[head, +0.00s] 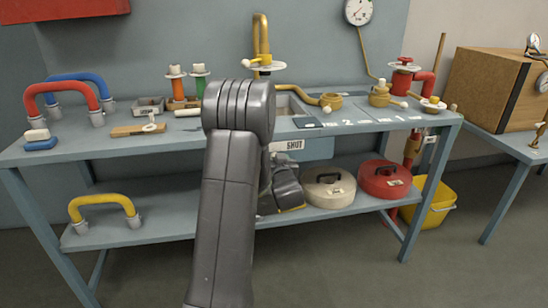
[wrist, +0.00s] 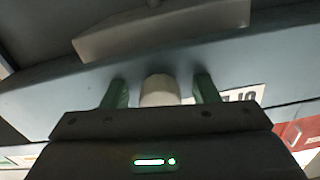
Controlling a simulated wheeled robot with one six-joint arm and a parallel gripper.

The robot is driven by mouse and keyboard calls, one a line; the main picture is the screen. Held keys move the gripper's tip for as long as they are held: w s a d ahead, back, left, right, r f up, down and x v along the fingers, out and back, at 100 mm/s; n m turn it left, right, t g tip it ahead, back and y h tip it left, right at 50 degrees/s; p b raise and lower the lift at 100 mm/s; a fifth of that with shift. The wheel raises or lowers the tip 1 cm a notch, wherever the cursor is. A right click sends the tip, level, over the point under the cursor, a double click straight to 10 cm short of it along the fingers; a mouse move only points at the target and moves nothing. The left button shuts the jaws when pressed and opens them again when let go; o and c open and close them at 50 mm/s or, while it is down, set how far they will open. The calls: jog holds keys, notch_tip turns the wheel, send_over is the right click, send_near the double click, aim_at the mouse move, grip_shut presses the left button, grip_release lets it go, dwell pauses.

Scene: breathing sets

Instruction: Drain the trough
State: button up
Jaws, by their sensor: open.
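The trough (head: 289,104) is a pale basin sunk in the blue-grey bench top, partly hidden behind my arm. A white label reading SHUT (head: 288,145) is on the bench front below it. In the wrist view, my gripper (wrist: 160,92) is open, with one green finger on each side of a pale, rounded knob (wrist: 160,89). Part of a white label (wrist: 242,95) shows behind the right finger. In the head view my arm hides the knob and the fingertips.
A brass spout (head: 262,35) rises behind the trough. Cream (head: 329,190) and red (head: 384,182) round canisters stand on the lower shelf, right of my wrist. A yellow bucket (head: 439,205) stands at the right. Red, blue and yellow hose loops are at the left. Floor in front is clear.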

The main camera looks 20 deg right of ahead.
jog(key=c, duration=1)
jog(key=shift+m+b, duration=0.55)
jog(key=shift+m, duration=1.85)
jog(key=o, duration=1)
